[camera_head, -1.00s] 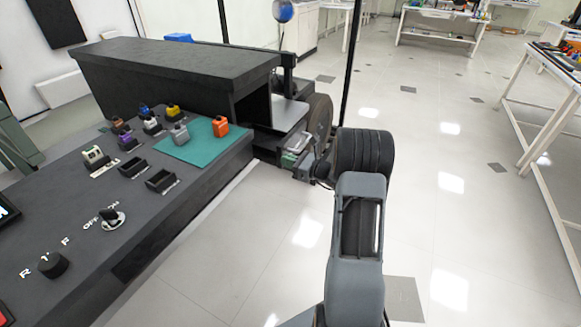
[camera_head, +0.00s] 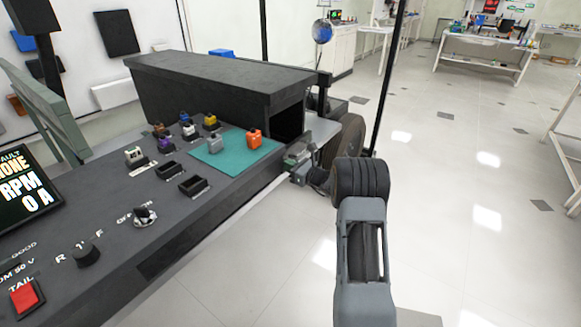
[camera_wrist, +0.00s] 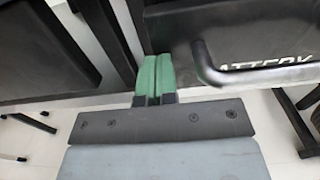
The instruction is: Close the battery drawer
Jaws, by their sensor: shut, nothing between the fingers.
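The battery drawer (camera_wrist: 265,40) shows in the wrist view as a dark panel with partly hidden "BATTERY" lettering and a black bar handle (camera_wrist: 213,72). My gripper (camera_wrist: 157,75) has its green fingers together, empty, just left of the handle and in front of the dark rig. A gap shows between the drawer panel and the dark block on the left. In the head view my gripper (camera_head: 296,158) is at the rig's right end, beside a dark opening (camera_head: 289,124). A grey surface sticks out right of that opening; I cannot tell whether it is the drawer. Contact is unclear.
The console (camera_head: 110,215) carries a teal mat (camera_head: 238,152), an orange block (camera_head: 254,139), several coloured blocks, a knob (camera_head: 87,254) and a red button (camera_head: 27,296). A dark wheel (camera_head: 345,140) stands behind my gripper.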

